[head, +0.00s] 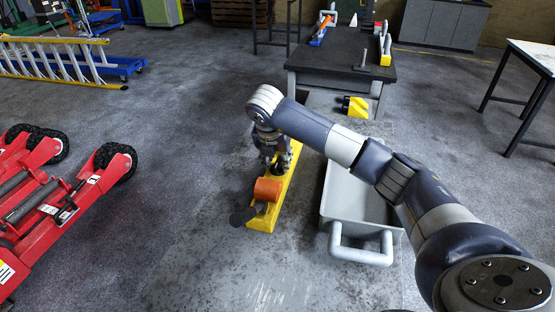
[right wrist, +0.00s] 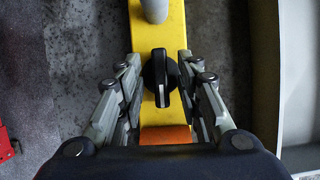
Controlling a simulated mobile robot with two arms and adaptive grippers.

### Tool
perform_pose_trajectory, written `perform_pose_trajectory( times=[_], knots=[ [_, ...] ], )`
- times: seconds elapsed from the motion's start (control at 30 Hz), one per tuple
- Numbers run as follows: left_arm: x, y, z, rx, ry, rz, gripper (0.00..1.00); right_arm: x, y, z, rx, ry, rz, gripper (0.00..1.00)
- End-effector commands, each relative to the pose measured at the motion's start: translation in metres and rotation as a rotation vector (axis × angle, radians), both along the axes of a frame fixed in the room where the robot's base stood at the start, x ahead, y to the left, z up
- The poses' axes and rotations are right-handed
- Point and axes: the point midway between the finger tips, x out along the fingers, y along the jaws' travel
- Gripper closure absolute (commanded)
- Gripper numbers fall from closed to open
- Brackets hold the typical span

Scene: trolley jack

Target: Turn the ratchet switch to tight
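The ratchet switch is a black knob (right wrist: 160,78) with a white line, on top of a yellow bar (right wrist: 172,32) in the right wrist view. The white line runs roughly along the bar. My right gripper (right wrist: 160,66) is open, pointing down, with one finger on each side of the knob and gaps showing between them. In the head view my right gripper (head: 272,160) is over the yellow bar (head: 290,178) and hides the knob. An orange part (head: 268,189) sits on the bar just nearer than the gripper. My left gripper is not in view.
A grey tray (head: 345,222) with a handle lies right of the bar, under my right arm. A red wheeled machine (head: 75,195) stands at the left. A dark-topped table (head: 335,62) with tools is behind. The floor left of the bar is clear.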

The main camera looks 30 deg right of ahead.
Motion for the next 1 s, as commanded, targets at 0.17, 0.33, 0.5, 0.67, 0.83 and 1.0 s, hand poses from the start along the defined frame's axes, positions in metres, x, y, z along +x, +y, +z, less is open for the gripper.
perform_pose_trajectory(
  times=[0.17, 0.33, 0.5, 0.67, 0.83, 1.0],
  knots=[
    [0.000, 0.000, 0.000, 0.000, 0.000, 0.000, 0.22, 0.000, 0.000, -0.001, 0.000, 0.002, 0.001, 0.67],
    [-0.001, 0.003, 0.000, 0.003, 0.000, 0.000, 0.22, -0.001, 0.002, 0.006, 0.000, 0.000, 0.002, 0.67],
    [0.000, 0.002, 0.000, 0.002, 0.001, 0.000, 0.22, -0.008, 0.011, 0.033, 0.000, -0.004, 0.003, 0.67],
    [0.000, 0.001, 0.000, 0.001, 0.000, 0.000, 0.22, -0.017, 0.021, 0.068, 0.000, -0.004, 0.003, 0.67],
    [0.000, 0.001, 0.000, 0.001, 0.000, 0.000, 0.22, -0.025, 0.030, 0.096, -0.001, -0.003, 0.002, 0.67],
    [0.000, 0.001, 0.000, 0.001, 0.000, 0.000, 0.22, -0.028, 0.034, 0.108, 0.000, -0.001, 0.001, 0.67]
  ],
)
